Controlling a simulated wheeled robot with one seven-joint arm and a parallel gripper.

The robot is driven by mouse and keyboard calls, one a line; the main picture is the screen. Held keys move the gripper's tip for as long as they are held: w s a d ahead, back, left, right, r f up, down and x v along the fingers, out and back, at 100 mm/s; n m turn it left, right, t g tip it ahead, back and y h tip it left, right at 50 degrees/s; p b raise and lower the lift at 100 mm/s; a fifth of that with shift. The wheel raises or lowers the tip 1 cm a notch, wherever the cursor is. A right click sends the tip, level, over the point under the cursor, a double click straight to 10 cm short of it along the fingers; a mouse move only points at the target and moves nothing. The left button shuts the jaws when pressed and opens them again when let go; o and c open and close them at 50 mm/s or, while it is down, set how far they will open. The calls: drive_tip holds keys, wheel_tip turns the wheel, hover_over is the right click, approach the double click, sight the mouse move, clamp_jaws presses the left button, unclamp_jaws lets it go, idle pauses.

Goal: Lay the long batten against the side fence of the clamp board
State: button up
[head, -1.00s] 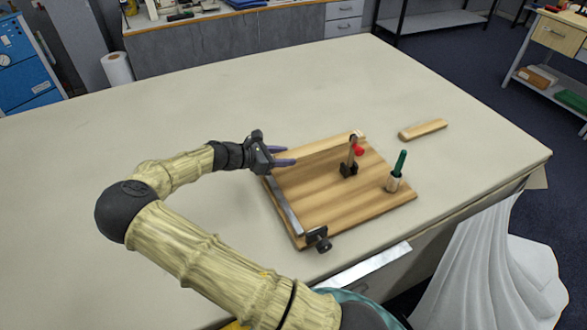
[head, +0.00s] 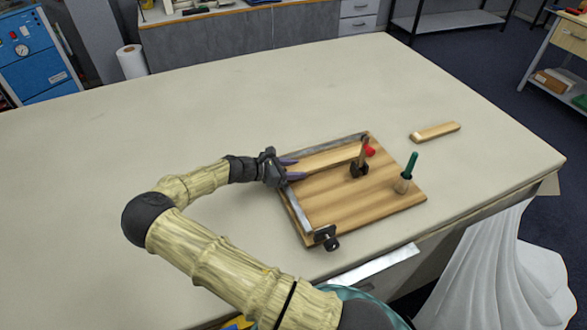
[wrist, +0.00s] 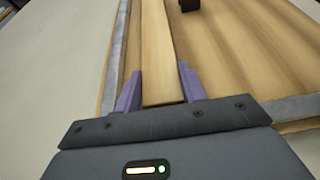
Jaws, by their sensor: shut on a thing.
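The long batten (head: 325,159) is a pale wooden strip over the far part of the clamp board (head: 340,205). My gripper (head: 294,170) is shut on its left end; the wrist view shows the batten (wrist: 160,55) between the purple fingers. A grey metal fence (head: 325,145) runs along the board's far edge, roughly parallel to the batten. In the wrist view this fence (wrist: 116,48) is on the left, with a strip of bare board between it and the batten. Another grey fence (head: 298,212) lines the board's left edge. I cannot tell whether the batten touches the board.
A clamp with a red tip (head: 369,150) stands near the batten's right end. A green-handled tool (head: 410,165) stands upright in a holder at the board's right. A black knob clamp (head: 326,238) sits at the near-left corner. A shorter wooden piece (head: 435,132) lies on the table.

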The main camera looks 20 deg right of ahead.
drive_tip(key=o, duration=1.1)
drive_tip(key=shift+o, duration=0.2)
drive_tip(key=shift+a, duration=0.1)
drive_tip(key=b+v, duration=0.2)
drive_tip(key=v, duration=1)
